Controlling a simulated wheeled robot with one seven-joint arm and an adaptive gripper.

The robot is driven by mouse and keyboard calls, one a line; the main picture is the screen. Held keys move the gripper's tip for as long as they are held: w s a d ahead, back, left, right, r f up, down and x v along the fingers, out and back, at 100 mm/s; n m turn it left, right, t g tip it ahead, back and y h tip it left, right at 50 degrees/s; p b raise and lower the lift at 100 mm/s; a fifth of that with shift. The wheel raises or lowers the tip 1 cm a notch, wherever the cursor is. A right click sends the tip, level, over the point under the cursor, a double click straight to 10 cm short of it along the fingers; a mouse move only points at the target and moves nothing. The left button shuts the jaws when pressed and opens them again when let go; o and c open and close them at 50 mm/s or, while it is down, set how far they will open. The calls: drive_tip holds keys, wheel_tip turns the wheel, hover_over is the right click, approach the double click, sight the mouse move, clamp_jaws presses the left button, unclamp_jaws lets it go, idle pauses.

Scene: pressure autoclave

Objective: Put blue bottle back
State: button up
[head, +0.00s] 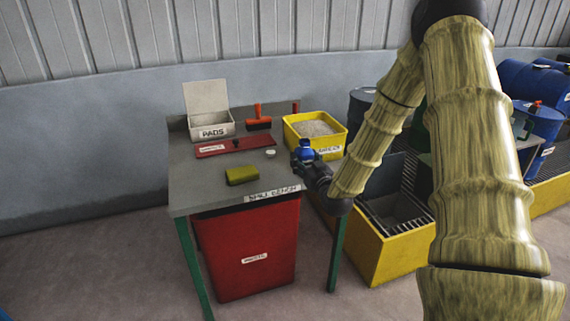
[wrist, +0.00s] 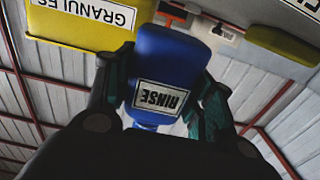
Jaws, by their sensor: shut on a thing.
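The blue bottle (wrist: 168,60) has a white label that reads RINSE, upside down in the wrist view. My gripper (wrist: 165,90) is shut on it, with one finger on each side. In the head view the blue bottle (head: 305,150) shows at the end of my arm, in my gripper (head: 304,162), at the right front part of the grey table (head: 205,187). The lower part of the bottle is hidden by my gripper in the head view. I cannot tell whether the bottle touches the table.
The yellow granules bin (head: 331,145) stands just behind the bottle. A yellow-green sponge (head: 242,175), a red tray (head: 212,149), an orange-handled brush (head: 259,117) and a white PADS box (head: 211,129) are on the table. A red bin (head: 255,245) stands below. A yellow grated tub (head: 385,250) stands right.

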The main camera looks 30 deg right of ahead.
drive_tip(key=w, duration=0.2)
drive_tip(key=w+a, duration=0.1)
drive_tip(key=w, duration=0.2)
drive_tip(key=w+a, duration=0.1)
drive_tip(key=w, duration=0.2)
drive_tip(key=shift+w+a+f, duration=0.1)
drive_tip(key=shift+a+f, duration=0.05)
drive_tip(key=shift+f, duration=0.25)
drive_tip(key=shift+w+f+p, duration=0.1)
drive_tip(key=shift+f+p, duration=0.3)
drive_tip(key=shift+f, duration=1.4)
drive_tip(key=shift+f, duration=0.1)
drive_tip(key=o, duration=1.1)
